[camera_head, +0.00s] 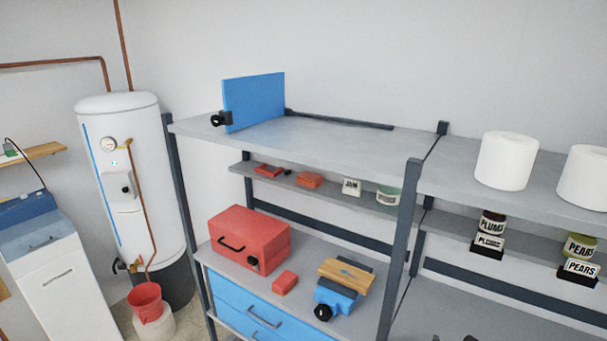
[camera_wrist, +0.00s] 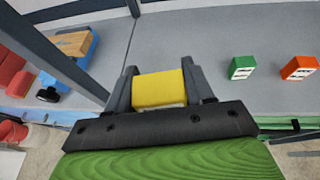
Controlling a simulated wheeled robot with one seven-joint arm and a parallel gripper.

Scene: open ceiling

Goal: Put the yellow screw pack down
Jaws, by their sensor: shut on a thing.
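In the wrist view, the yellow screw pack (camera_wrist: 159,89) is a small yellow block held between the two dark fingers of my gripper (camera_wrist: 160,84). My gripper is shut on it. Behind the pack lies a grey shelf surface (camera_wrist: 205,50); I cannot tell whether the pack touches it. A green pack (camera_wrist: 243,67) and an orange pack (camera_wrist: 299,67), both with white labels, stand on that surface to the right. The yellow pack does not show in the head view, and my gripper is not clearly visible there.
A dark shelf post (camera_wrist: 65,68) runs left of my gripper in the wrist view. In the head view, a red toolbox (camera_head: 249,240), a red block (camera_head: 285,282) and a blue vise (camera_head: 338,297) with a wooden piece stand on the left unit. Bare surface lies between my gripper and the green pack.

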